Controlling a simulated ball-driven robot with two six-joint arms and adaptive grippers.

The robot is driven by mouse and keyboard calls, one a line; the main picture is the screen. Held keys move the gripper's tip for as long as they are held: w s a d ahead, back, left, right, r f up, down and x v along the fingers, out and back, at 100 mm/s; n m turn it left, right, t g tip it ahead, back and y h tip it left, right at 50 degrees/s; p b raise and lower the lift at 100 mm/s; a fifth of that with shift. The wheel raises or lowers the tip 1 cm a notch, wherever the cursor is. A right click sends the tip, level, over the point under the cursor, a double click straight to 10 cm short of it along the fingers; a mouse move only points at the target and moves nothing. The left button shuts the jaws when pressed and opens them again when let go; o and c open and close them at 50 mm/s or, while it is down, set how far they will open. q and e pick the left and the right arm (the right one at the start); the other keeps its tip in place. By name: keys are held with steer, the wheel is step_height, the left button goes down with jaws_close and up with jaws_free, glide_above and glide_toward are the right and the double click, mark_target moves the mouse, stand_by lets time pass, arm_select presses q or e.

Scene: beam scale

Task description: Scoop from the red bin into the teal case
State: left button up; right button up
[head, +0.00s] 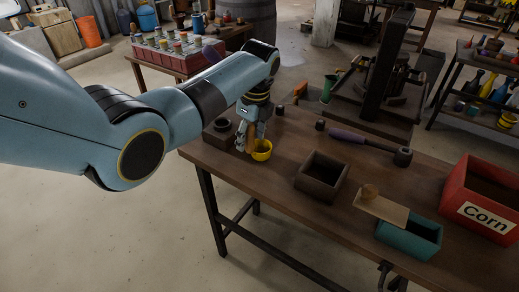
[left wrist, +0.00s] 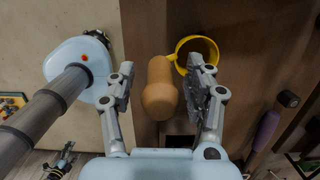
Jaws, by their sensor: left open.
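A yellow scoop (head: 262,151) is at the left end of the wooden workbench, beside my left gripper (head: 246,146). In the left wrist view its yellow ring-shaped cup (left wrist: 180,48) and brown wooden handle (left wrist: 160,92) show. The left gripper (left wrist: 160,85) is open with a finger on each side of the handle; the right-hand finger is close to it, and contact cannot be told. The red bin (head: 451,202), labelled Corn, stands at the bench's right. The teal case (head: 408,242) is in front of it, partly covered by a wooden lid (head: 383,210) with a round knob.
A dark open wooden box (head: 322,176) stands mid-bench, between scoop and teal case. A purple-handled mallet (head: 362,140) lies behind it. A dark stand (head: 385,75) is at the back.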

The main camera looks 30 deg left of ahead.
arm_select(q)
jaws_close()
steer(key=shift+r, duration=0.1)
stand_by(0.4)
